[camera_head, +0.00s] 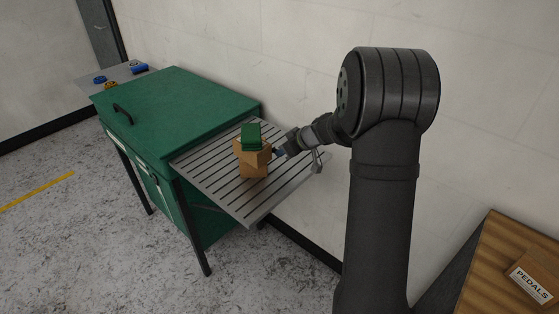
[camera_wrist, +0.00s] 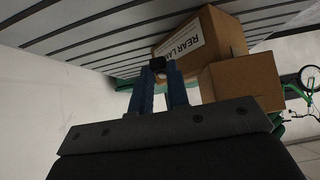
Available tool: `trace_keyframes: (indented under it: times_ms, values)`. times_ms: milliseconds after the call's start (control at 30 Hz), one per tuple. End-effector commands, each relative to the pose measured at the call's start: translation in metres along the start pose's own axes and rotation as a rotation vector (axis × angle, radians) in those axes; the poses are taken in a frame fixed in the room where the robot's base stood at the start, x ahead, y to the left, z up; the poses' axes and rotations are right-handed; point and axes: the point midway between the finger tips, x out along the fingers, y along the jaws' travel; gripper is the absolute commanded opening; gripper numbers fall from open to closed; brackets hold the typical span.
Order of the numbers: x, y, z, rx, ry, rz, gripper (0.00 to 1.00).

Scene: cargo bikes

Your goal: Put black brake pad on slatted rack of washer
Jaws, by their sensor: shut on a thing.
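The green washer (camera_head: 180,110) has a grey slatted rack (camera_head: 215,170) on its right side. The rack also fills the top of the wrist view (camera_wrist: 100,25). My gripper (camera_head: 277,152) is over the rack, just right of the stacked cardboard boxes. In the wrist view its blue fingers (camera_wrist: 162,72) are shut on a small black piece, the black brake pad (camera_wrist: 158,63), at their tips. The pad is mostly hidden by the fingers, and I cannot make it out in the head view. I cannot tell whether it touches the rack.
Two cardboard boxes (camera_head: 254,168) stand stacked on the rack close to my gripper, with a green item (camera_head: 251,136) on top. Bare slats lie left and front. The wall is close behind. A pedals box (camera_head: 535,277) lies at lower right.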

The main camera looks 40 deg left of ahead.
Motion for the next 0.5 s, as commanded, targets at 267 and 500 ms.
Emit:
trace_keyframes:
  times_ms: [267, 500]
  values:
    - [0.025, -0.004, 0.007, 0.003, -0.001, -0.001, 0.00]
    - [0.043, -0.004, 0.026, 0.001, -0.001, 0.001, 0.00]
